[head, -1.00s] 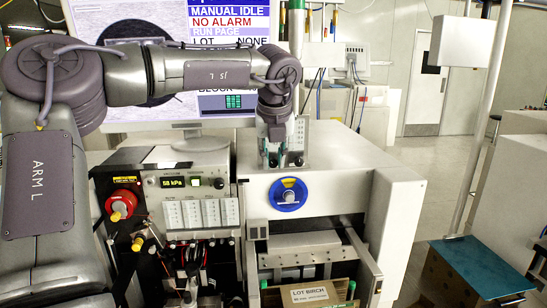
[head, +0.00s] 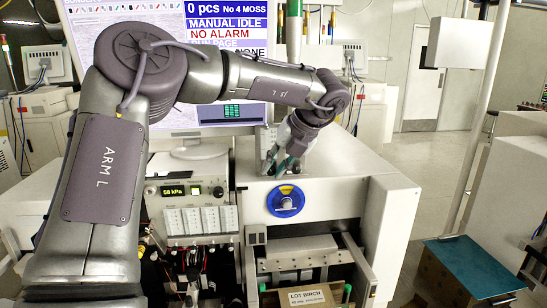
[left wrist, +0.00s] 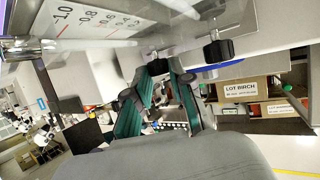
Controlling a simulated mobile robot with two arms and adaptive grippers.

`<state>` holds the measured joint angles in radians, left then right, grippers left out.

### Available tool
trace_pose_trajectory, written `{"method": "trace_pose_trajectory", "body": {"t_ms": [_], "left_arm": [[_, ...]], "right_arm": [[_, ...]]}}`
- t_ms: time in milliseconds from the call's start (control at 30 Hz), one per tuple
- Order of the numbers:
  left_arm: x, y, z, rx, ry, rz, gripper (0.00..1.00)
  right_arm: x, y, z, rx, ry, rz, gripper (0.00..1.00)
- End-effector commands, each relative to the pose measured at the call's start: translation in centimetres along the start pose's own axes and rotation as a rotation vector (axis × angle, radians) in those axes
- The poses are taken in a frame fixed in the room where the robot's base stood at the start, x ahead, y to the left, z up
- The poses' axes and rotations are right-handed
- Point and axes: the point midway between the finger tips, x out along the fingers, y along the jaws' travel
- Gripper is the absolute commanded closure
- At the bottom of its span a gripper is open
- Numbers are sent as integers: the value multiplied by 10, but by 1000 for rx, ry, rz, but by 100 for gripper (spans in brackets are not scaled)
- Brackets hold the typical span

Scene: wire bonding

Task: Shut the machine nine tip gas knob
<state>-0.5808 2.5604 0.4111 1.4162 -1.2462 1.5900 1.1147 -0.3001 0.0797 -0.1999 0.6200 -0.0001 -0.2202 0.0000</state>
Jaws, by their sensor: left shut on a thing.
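My left gripper (left wrist: 160,74) has teal-padded fingers closed about the middle knob. Which knob is the tip gas knob cannot be read. In the head view, my left gripper (head: 279,166) is tilted on top of the white machine (head: 345,165), and it hides most of the flowmeter and the knobs. My right gripper is not in view.
A blue round dial (head: 286,201) sits on the machine front just below. A gauge panel (head: 187,191) reading 58 kPa stands at left. The monitor (head: 236,75) behind my arm shows No 4 MOSS. A LOT BIRCH box (head: 307,297) lies low in front.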

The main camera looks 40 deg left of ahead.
Motion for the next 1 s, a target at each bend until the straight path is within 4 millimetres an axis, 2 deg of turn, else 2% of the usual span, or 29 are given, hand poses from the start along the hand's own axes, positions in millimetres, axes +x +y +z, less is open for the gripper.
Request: {"method": "trace_pose_trajectory", "body": {"t_ms": [33, 233, 833, 867, 1000], "left_arm": [[-2, 0, 1, 13, 3, 25, 100], [-1, -2, 0, 44, 2, 103, 100], [0, -3, 0, 58, 0, 141, 100], [0, -3, 0, 59, 0, 141, 73], [0, -3, 0, 58, 0, 141, 53]], "right_arm": [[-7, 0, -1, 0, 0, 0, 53], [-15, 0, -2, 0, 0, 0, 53], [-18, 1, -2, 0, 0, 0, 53], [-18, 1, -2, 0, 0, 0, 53], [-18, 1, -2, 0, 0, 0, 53]]}}
